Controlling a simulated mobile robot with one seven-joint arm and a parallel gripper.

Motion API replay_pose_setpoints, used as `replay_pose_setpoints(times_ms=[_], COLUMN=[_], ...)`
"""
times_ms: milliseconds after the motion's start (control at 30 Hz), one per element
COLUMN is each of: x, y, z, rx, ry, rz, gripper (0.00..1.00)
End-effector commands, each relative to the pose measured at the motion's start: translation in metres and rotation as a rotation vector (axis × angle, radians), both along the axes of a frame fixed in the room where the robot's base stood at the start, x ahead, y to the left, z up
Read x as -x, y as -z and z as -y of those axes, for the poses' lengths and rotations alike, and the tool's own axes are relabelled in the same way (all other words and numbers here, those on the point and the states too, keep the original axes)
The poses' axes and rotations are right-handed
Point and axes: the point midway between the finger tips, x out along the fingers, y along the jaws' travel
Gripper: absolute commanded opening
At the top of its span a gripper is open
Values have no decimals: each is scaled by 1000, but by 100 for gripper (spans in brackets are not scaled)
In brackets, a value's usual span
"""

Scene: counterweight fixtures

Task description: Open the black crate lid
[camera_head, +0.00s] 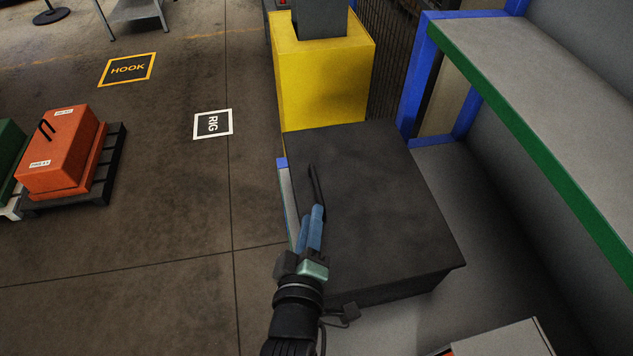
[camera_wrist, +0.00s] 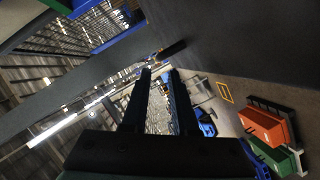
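The black crate (camera_head: 385,205) stands in the middle of the head view, its flat dark lid down. A black bar handle (camera_head: 313,183) runs along the lid's left side; a dark bar that looks like it (camera_wrist: 173,49) shows in the wrist view. My gripper (camera_head: 312,214) is over the crate's left edge, its blue fingers pointing at the handle's near end. In the wrist view my gripper (camera_wrist: 160,73) has its two fingers apart with a clear gap. The bar lies just beyond the fingertips, not visibly between them.
A yellow box-shaped fixture (camera_head: 325,85) stands directly behind the crate. A grey shelf with a green edge (camera_head: 530,120) overhangs on the right. An orange weight (camera_head: 60,155) sits on a black pallet (camera_head: 108,165) at the left. The floor between is clear, with HOOK (camera_head: 128,69) and RIG (camera_head: 212,124) markings.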

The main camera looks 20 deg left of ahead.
Motion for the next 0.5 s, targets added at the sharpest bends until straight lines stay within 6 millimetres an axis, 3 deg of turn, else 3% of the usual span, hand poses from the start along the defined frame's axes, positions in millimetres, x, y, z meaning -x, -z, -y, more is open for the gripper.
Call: replay_pose_setpoints(times_ms=[200,500], x=[-37,-74], y=[4,14], z=[-10,-21], rx=[-1,-2], ry=[1,1], rz=[1,0], gripper=[27,27])
